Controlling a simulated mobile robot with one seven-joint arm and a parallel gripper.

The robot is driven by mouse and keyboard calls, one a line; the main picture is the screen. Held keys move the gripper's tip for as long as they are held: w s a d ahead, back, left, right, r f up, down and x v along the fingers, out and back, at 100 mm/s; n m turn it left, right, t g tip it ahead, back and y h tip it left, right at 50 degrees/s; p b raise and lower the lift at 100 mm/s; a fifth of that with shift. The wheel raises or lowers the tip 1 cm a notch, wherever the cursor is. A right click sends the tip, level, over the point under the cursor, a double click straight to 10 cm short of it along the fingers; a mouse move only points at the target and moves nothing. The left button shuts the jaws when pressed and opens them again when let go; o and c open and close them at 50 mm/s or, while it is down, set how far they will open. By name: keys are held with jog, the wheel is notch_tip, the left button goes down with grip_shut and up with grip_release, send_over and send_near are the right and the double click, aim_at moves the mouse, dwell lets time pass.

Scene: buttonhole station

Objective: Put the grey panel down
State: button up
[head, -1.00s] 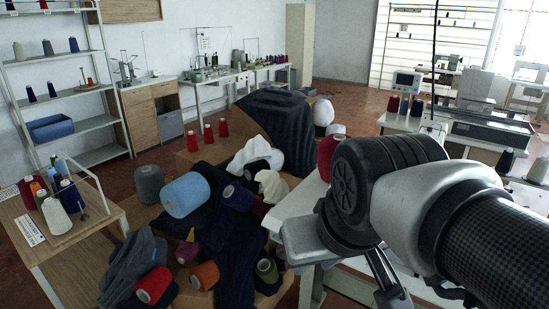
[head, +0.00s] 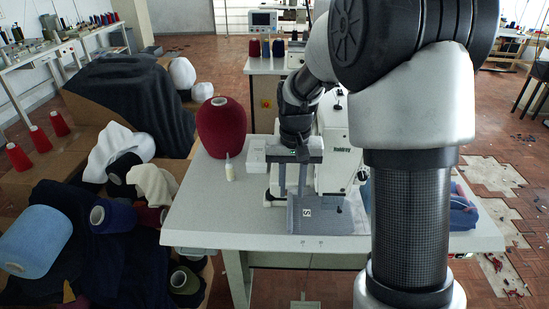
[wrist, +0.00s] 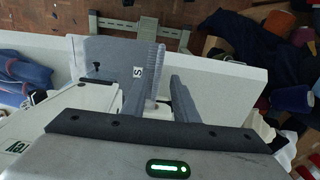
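The grey panel (head: 325,217) lies at the front of the white table and bears a white label with an "S". In the wrist view the grey panel (wrist: 105,55) looks spread flat near the table's edge, its near part hidden by a finger. My gripper (head: 292,192) points down over the panel's left end. In the wrist view the two fingers of my gripper (wrist: 158,100) stand apart with a clear gap. One finger overlaps the panel and the other is beside its edge. I cannot tell whether either finger touches the panel.
The white table (head: 210,215) also holds a large dark red cone (head: 221,127), a small cream bottle (head: 230,168), a white machine (head: 335,150) and folded blue cloth (head: 462,205). Heaped yarn and fabric (head: 70,240) lie left of the table. The table's left front is clear.

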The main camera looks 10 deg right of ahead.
aim_at(290, 218)
jog(key=f+b, duration=0.1)
jog(key=f, duration=0.2)
jog(key=f+b, duration=0.2)
jog(key=f, duration=0.1)
jog(key=f+b, duration=0.2)
jog(key=f, duration=0.1)
jog(key=shift+w, duration=0.25)
jog(key=shift+r, duration=0.1)
jog(key=shift+r, duration=0.1)
jog(key=p, duration=0.3)
jog(key=shift+d+r, duration=0.1)
jog(key=shift+r, duration=0.2)
jog(key=shift+f+p, duration=0.2)
jog(key=shift+p, duration=0.5)
jog(key=shift+f+b, duration=0.35)
jog(key=shift+f, duration=0.1)
jog(key=shift+f+b, duration=0.6)
jog(key=shift+f, duration=0.25)
